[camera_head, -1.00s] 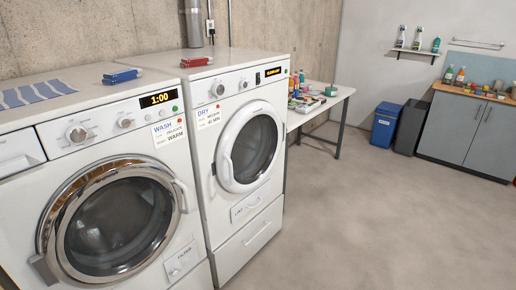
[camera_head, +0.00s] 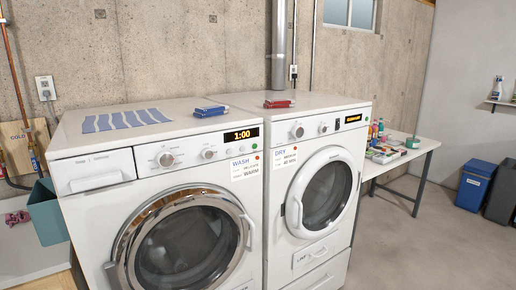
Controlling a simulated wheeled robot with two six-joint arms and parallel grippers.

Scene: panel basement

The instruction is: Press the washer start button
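The washer (camera_head: 95,210) stands left of centre with its round chrome-rimmed door (camera_head: 185,243) closed. Its front panel has a detergent drawer (camera_head: 92,171), two knobs and a display (camera_head: 242,134) reading 1:00. A small green button (camera_head: 256,146) and a small red button (camera_head: 257,157) sit at the right end of the panel, just under the display. A paper label headed WASH (camera_head: 246,165) is fixed below. Neither of my grippers is in view.
The dryer (camera_head: 309,151) stands right of the washer, its door closed. Blue (camera_head: 209,111) and red (camera_head: 279,104) objects lie on top. A cluttered table (camera_head: 424,146) is right, a teal bin (camera_head: 46,212) left. Floor at right (camera_head: 430,255) is clear.

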